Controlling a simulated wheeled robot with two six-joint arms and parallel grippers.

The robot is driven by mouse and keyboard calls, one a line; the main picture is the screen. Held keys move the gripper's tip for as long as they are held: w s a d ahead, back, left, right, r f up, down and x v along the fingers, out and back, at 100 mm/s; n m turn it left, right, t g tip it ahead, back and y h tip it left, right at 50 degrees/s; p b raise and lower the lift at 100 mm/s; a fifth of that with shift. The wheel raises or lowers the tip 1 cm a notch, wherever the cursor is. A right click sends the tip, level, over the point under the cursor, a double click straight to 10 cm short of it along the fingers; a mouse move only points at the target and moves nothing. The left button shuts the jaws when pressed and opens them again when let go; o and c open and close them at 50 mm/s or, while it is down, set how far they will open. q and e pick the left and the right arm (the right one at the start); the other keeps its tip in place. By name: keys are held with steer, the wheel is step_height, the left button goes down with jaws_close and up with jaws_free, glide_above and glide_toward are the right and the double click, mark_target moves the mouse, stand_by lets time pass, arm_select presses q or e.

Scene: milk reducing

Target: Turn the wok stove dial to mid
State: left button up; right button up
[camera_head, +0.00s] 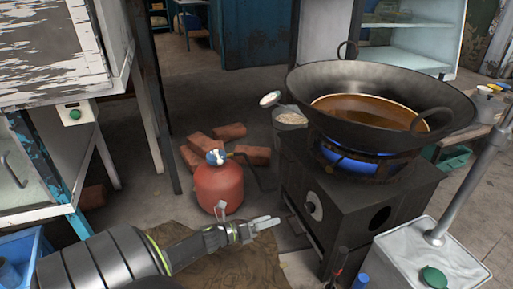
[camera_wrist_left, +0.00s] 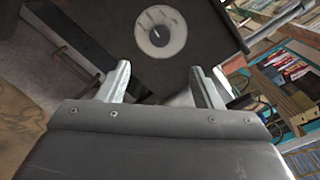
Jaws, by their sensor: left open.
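The wok stove (camera_head: 345,205) is a dark metal box with a blue flame burning on top. A large black wok (camera_head: 380,95) with brown liquid sits over the flame. The stove dial (camera_head: 314,206) is a pale disc with a dark centre on the stove's left face. In the left wrist view the dial (camera_wrist_left: 160,32) shows ahead, beyond the fingertips and between them. My left gripper (camera_head: 268,224) is left of the dial and apart from it, pointing toward the stove. Its two fingers (camera_wrist_left: 160,85) are open with nothing between them. My right gripper is not seen.
A red gas cylinder (camera_head: 219,187) stands on the floor behind my left gripper, with several bricks (camera_head: 232,131) around it. A white surface with a post (camera_head: 420,260) is at the lower right. A white cabinet (camera_head: 75,115) is at the left.

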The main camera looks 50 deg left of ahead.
arm_select(q)
steer(key=shift+v, duration=1.75)
